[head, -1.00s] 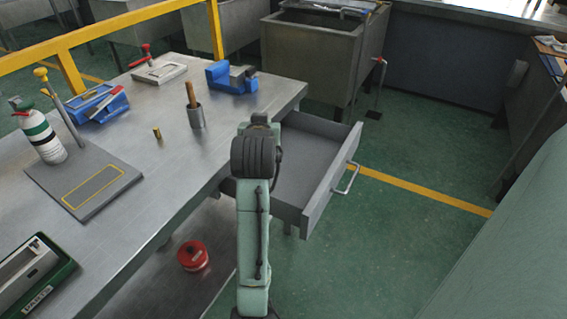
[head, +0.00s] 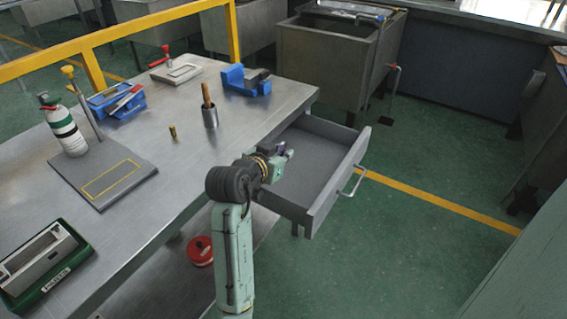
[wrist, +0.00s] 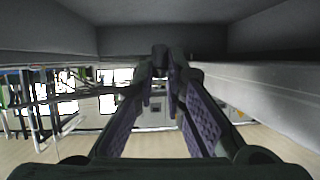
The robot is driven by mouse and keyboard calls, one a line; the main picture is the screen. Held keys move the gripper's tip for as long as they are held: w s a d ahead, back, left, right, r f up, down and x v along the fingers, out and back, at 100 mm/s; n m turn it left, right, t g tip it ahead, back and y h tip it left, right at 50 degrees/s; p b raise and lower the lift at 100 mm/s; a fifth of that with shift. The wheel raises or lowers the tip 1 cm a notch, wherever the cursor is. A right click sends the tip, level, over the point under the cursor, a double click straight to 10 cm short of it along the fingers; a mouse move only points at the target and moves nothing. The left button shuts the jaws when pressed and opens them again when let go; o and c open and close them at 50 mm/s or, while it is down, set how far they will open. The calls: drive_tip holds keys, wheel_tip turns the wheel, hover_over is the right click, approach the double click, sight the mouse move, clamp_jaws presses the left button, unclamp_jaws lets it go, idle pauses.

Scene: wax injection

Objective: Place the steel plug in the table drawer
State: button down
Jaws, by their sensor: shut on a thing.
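The table drawer (head: 318,208) is pulled open on the right side of the steel table, and its inside looks bare where it shows. My gripper (head: 289,153) is over the drawer's near-left part, close to the table edge. In the wrist view my gripper (wrist: 162,62) has its two purple-padded fingers drawn together towards the tips. A small dark shape, which I take for the steel plug (wrist: 160,55), is between the tips. Its outline is hard to make out, and in the head view the plug cannot be told from the gripper.
On the steel table (head: 190,175) stand a cup with a wooden handle (head: 210,116), a small brass cylinder (head: 173,132), a blue vise (head: 246,82) and a grey base plate (head: 105,178). A red canister (head: 200,251) is on the lower shelf. Floor right of the drawer is clear.

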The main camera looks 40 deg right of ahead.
wheel_tip(320, 180, down, 4)
drive_tip(key=shift+r, duration=0.1)
drive_tip(key=shift+f, duration=0.65)
drive_tip(key=c, duration=1.7)
unclamp_jaws()
drive_tip(key=shift+f, duration=0.2)
drive_tip(key=shift+o, duration=0.2)
drive_tip(key=shift+r, duration=0.1)
